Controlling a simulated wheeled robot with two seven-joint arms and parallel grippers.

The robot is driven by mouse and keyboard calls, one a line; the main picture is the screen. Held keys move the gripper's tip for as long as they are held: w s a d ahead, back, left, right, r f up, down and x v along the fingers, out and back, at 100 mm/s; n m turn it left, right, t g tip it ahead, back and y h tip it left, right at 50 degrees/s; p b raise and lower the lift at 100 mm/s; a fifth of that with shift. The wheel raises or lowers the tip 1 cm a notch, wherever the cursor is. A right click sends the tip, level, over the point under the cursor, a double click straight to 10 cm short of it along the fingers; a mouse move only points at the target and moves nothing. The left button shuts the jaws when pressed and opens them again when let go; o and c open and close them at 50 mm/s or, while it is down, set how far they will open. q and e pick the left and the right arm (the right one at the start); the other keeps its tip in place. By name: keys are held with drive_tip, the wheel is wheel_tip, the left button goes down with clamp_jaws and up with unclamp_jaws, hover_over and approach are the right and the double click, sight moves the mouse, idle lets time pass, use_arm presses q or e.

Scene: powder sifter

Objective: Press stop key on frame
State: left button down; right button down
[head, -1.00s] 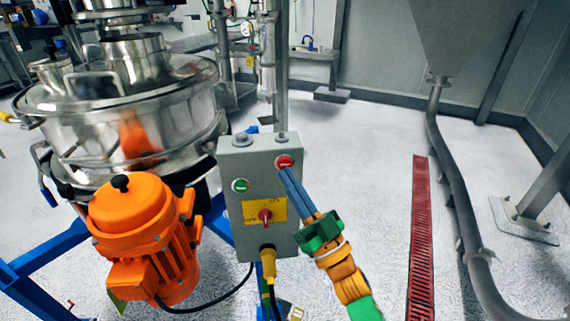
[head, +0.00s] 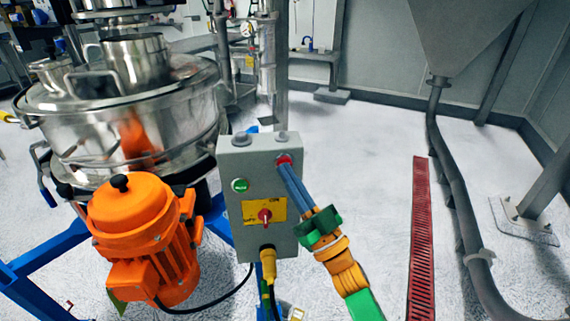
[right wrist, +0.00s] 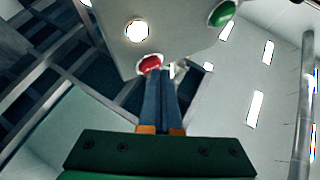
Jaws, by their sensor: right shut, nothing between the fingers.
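The grey control box (head: 238,211) stands on the frame in the middle of the head view. Its red stop key (head: 284,158) is at the upper right of the face, partly hidden by my fingertips. A green key (head: 240,185) is at the upper left. My right gripper (head: 287,168) is shut and empty, its blue fingertips at the red key. In the right wrist view the red key (right wrist: 149,64) shows just left of the fingertips (right wrist: 164,72), and the green key (right wrist: 222,13) is at upper right. I cannot tell for sure whether the tips touch the key. My left gripper is not in view.
A yellow plate with a red rotary switch (head: 264,216) is lower on the box. An orange motor (head: 140,235) and a steel sifter (head: 120,125) stand to the left on a blue frame (head: 45,250). Open floor lies right, with a red floor grate (head: 421,240).

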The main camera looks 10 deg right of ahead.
drive_tip(key=shift+w, duration=0.2)
drive_tip(key=shift+s+r, duration=0.1)
idle(0.4)
drive_tip(key=shift+s+a+p, duration=0.1)
drive_tip(key=shift+s+p, duration=0.35)
drive_tip(key=shift+s, duration=0.25)
drive_tip(key=s+p, duration=0.2)
drive_tip(key=s, duration=0.3)
drive_tip(key=shift+a, duration=0.15)
idle(0.5)
